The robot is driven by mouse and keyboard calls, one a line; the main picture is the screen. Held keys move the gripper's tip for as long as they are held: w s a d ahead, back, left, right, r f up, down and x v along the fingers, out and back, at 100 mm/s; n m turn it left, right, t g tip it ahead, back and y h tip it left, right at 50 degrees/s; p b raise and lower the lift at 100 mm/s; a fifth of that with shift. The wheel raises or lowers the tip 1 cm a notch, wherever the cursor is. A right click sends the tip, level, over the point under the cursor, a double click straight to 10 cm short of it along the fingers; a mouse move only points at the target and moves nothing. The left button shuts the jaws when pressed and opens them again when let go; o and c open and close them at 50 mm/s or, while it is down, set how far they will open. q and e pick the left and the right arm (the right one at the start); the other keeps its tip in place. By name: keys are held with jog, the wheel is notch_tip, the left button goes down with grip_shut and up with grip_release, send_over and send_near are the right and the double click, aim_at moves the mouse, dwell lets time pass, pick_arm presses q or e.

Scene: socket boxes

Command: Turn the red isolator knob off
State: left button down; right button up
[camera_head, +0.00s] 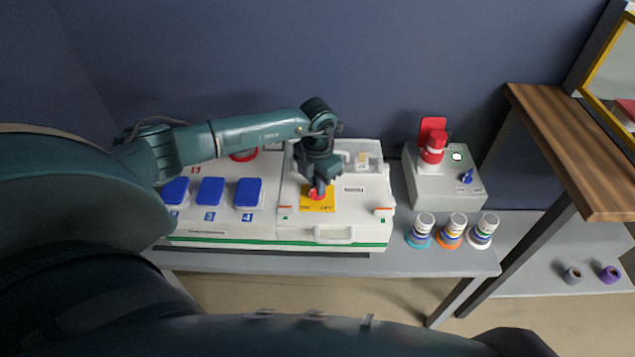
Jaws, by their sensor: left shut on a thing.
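The red isolator knob (318,194) sits on a yellow plate (318,205) on the front of the white box (350,220). My left gripper (318,186) comes down over the knob from above and is shut on it. The fingers hide much of the knob, so its exact angle cannot be told. Lettering shows on the yellow plate but is too small to read surely. My right gripper does not show.
Blue socket covers (210,191) are left of the knob. A grey box (440,185) with a red plug (433,148) and a small blue switch (467,175) stands right. Several striped round pieces (451,231) stand before it on the grey bench (460,260). A wooden shelf (570,140) is far right.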

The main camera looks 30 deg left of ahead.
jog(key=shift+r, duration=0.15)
pick_arm(q)
jog(key=n+p, duration=0.1)
jog(key=n, duration=0.2)
jog(key=shift+r, duration=0.15)
jog(key=n+p, duration=0.2)
jog(key=n, duration=0.1)
jog(key=shift+n, duration=0.4)
jog(key=n+p, duration=0.1)
jog(key=n, duration=0.2)
jog(key=shift+n+p, duration=0.3)
jog(key=shift+p, duration=0.05)
jog(key=n+p, duration=0.1)
jog(key=n, duration=0.1)
jog(key=shift+n, duration=0.4)
jog(key=n+p, duration=0.2)
jog(key=n, duration=0.1)
jog(key=shift+n+p, duration=0.45)
jog(key=shift+n, duration=0.15)
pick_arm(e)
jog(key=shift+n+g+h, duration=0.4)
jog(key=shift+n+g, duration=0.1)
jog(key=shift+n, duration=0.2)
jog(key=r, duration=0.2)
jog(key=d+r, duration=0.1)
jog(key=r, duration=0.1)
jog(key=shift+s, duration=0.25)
pick_arm(q)
jog(key=shift+n, duration=0.4)
